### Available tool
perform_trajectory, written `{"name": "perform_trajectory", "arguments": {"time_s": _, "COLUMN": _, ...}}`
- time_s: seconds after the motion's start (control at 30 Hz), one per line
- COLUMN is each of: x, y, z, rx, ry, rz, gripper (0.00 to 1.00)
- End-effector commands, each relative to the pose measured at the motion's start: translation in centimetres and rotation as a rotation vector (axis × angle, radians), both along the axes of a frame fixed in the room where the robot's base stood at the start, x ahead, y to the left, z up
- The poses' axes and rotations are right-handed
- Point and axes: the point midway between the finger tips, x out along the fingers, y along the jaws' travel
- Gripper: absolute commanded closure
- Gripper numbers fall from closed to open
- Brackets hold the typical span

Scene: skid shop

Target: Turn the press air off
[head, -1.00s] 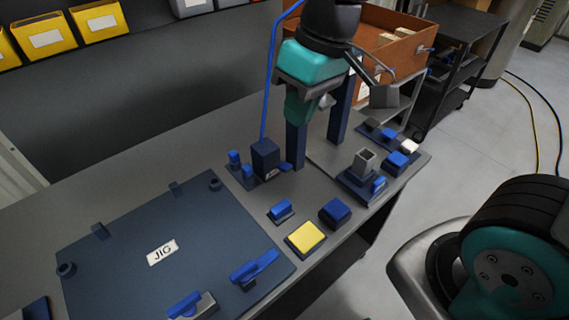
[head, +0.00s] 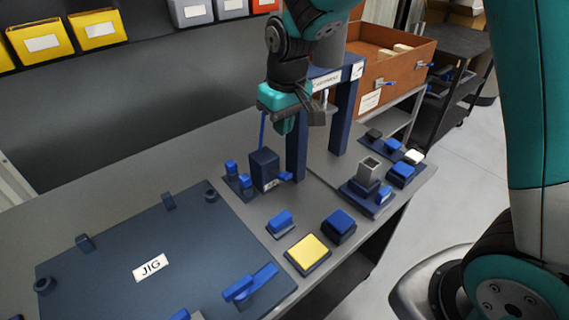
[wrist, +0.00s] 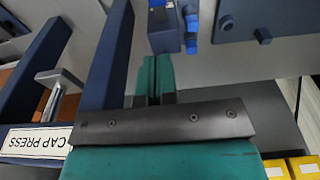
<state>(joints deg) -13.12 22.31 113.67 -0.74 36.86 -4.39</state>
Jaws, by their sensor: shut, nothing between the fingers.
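The dark blue air box (head: 264,168) stands on the bench beside the press post, with a blue hose (head: 262,130) rising from its top. A small blue lever (head: 285,176) sticks out of its right side, low down. In the wrist view the box (wrist: 163,32) is just beyond my fingertips. The cap press (head: 326,80) has two dark blue posts; its sign reads CAP PRESS in the wrist view (wrist: 38,141). My gripper (head: 285,126) points down above the box, apart from it. Its teal fingers (wrist: 153,72) are shut and empty.
The jig plate (head: 150,225) with blue clamps fills the front left of the bench. Blue blocks (head: 339,225) and a yellow pad (head: 308,252) sit at the front edge. An orange bin (head: 398,60) is behind the press. Yellow bins (head: 40,42) line the back wall.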

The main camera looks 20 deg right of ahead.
Motion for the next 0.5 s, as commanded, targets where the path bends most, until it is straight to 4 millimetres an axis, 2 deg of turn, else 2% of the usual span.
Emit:
{"name": "perform_trajectory", "arguments": {"time_s": 0.3, "x": 0.7, "y": 0.3, "z": -6.9, "rx": -0.001, "ry": 0.006, "rz": 0.001, "gripper": 1.00}}
{"name": "perform_trajectory", "arguments": {"time_s": 0.5, "x": -0.2, "y": 0.0, "z": -9.6, "rx": 0.000, "ry": 0.004, "rz": 0.000, "gripper": 1.00}}
